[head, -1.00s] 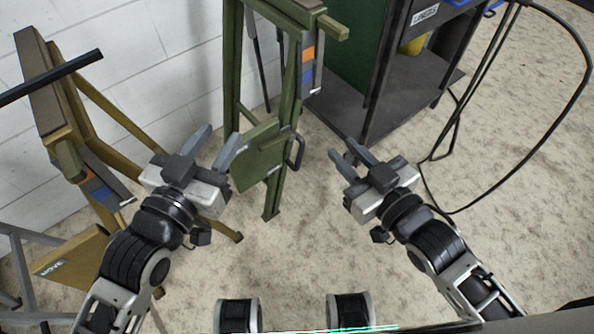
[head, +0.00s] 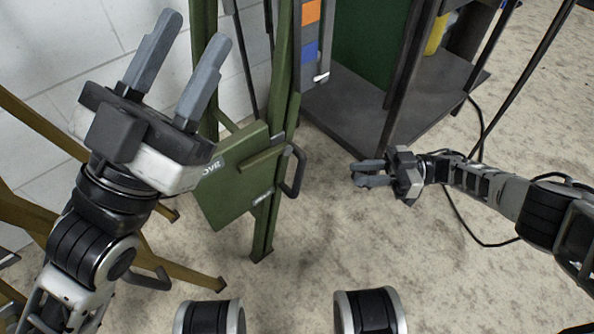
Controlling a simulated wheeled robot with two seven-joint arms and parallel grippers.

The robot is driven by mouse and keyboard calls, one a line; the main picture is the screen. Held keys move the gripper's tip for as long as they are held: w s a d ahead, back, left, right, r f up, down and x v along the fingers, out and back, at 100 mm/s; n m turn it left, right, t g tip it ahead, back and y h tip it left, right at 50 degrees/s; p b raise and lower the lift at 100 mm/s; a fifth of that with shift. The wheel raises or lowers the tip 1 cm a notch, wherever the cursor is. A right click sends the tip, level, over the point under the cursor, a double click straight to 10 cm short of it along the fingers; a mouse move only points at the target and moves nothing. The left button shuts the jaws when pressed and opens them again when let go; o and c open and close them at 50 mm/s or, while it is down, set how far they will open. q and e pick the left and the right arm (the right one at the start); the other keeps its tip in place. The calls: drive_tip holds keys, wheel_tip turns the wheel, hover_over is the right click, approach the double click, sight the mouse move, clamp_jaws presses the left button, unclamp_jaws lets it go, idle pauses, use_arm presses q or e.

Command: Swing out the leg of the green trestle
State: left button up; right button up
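The green trestle (head: 284,95) stands upright near the wall, left of centre; its top is out of frame. A green panel (head: 232,190) with white lettering is low on it, and a dark looped handle (head: 297,171) sits at the panel's right edge. My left gripper (head: 196,29) is open and empty, raised to the left of the trestle, with its fingers pointing up in the picture and overlapping the trestle's left post in view. My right gripper (head: 356,174) is to the right of the handle, apart from it, fingers pointing left with a gap between them, empty.
A mustard-yellow trestle (head: 50,218) stands at the left, partly behind my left arm. A dark cabinet (head: 420,105) with a lower shelf stands at the back right. A black cable (head: 470,228) lies on the floor at right. Floor between the trestle and my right gripper is clear.

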sight(298, 177)
drive_tip(key=shift+g, duration=0.3)
drive_tip(key=a, duration=1.4)
